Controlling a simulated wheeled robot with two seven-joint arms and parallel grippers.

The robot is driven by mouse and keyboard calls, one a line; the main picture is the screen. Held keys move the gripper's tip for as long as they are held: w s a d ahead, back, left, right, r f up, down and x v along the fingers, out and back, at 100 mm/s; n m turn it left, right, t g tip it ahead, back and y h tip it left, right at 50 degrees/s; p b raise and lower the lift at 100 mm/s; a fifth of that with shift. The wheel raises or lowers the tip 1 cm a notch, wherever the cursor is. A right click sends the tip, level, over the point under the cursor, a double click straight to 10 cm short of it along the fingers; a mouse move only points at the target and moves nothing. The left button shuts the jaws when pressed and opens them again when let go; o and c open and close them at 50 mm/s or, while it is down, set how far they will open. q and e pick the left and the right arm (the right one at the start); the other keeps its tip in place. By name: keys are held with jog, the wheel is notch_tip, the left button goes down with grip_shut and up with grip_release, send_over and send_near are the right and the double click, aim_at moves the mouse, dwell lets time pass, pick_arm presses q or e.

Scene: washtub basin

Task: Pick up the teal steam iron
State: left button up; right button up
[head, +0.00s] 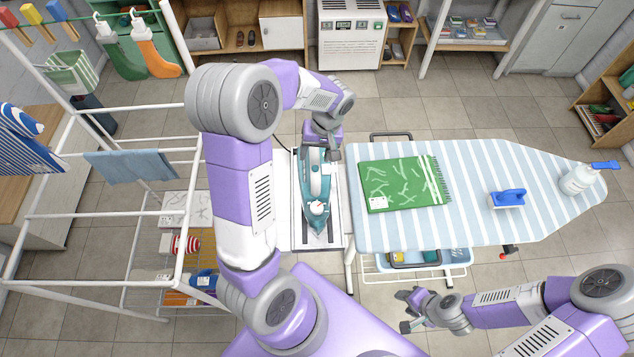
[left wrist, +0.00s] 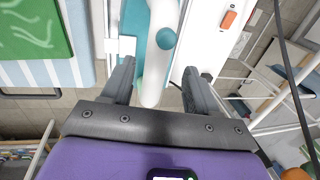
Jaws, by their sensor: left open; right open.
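The teal steam iron (head: 314,205) rests on the white and grey iron stand at the left end of the ironing board, with its pointed end toward me. My left gripper (head: 321,152) is at the iron's far end. In the left wrist view my left gripper (left wrist: 158,82) is open, and the iron's white handle (left wrist: 157,60) lies between its two fingers; no clear contact shows. My right gripper (head: 412,311) is open and empty, low in front of the board. My left arm runs just left of the iron and partly hides the stand's surroundings.
The striped ironing board (head: 470,165) holds a green folded towel (head: 395,183), a blue brush (head: 508,198) and a white bottle (head: 577,180). A white drying rack (head: 70,225) stands to the left. A white machine (head: 350,35) stands behind. Open floor lies behind the board.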

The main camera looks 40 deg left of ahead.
aim_at(316, 157)
pick_arm(q)
jog(key=f, duration=0.4)
jog(key=shift+a+f, duration=0.2)
jog(key=shift+f, duration=0.2)
jog(key=shift+s+a+f, duration=0.15)
jog(key=shift+s+f, duration=0.05)
jog(key=shift+f, duration=0.4)
jog(key=shift+w+r, duration=0.1)
grip_shut()
